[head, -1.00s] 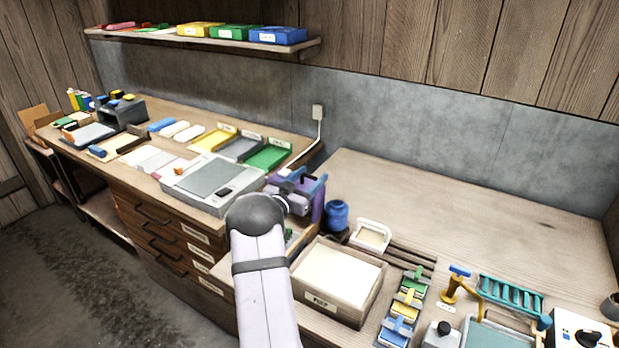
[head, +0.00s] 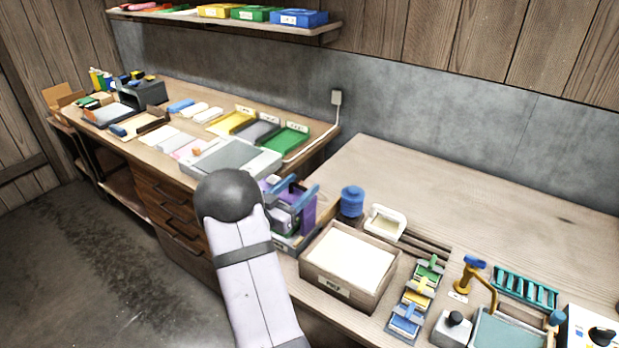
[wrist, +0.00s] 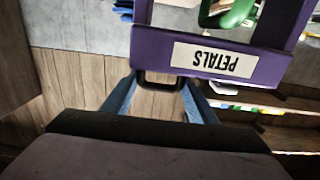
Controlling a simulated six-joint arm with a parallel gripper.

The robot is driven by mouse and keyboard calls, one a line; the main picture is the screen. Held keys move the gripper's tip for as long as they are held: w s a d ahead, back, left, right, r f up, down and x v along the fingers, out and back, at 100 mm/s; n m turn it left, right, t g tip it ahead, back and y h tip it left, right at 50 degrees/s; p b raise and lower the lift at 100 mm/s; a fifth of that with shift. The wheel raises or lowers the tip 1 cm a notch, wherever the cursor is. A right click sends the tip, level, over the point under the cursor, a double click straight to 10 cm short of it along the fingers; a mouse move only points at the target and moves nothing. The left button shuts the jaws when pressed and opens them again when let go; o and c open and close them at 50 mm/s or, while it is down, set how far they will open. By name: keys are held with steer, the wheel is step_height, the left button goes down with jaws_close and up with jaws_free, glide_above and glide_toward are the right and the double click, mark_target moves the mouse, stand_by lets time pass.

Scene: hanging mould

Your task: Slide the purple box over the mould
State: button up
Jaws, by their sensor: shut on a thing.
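The purple box (head: 306,208) is above the workbench, beside the wooden tray of white material. In the wrist view the purple box (wrist: 215,52) shows a white label reading PETALS, upside down. A dark handle sticks out from its labelled face. My gripper (wrist: 160,86) has its blue fingers closed on this handle. In the head view my gripper (head: 297,190) is partly hidden behind my arm. I cannot clearly make out the mould. A curved green thing (wrist: 232,12) shows past the box's edge, and I cannot tell what it is.
The wooden tray (head: 331,282) and blue spool (head: 352,201) are close to the right of the box. A grey flat device (head: 231,158) is to its left. Several coloured clamps and a teal rack (head: 525,288) stand farther right. The back of the right bench is clear.

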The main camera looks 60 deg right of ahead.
steer(key=shift+w+a+f, duration=0.1)
steer(key=shift+a+f, duration=0.05)
steer(key=shift+f, duration=0.05)
steer(key=o, duration=1.2)
steer(key=shift+c, duration=0.2)
steer(key=shift+o, duration=0.4)
steer(key=shift+a+r, duration=0.15)
steer(key=shift+a, duration=0.1)
steer(key=shift+d, duration=0.1)
steer(key=a+b, duration=0.2)
steer(key=a, duration=0.5)
steer(key=shift+a, duration=0.2)
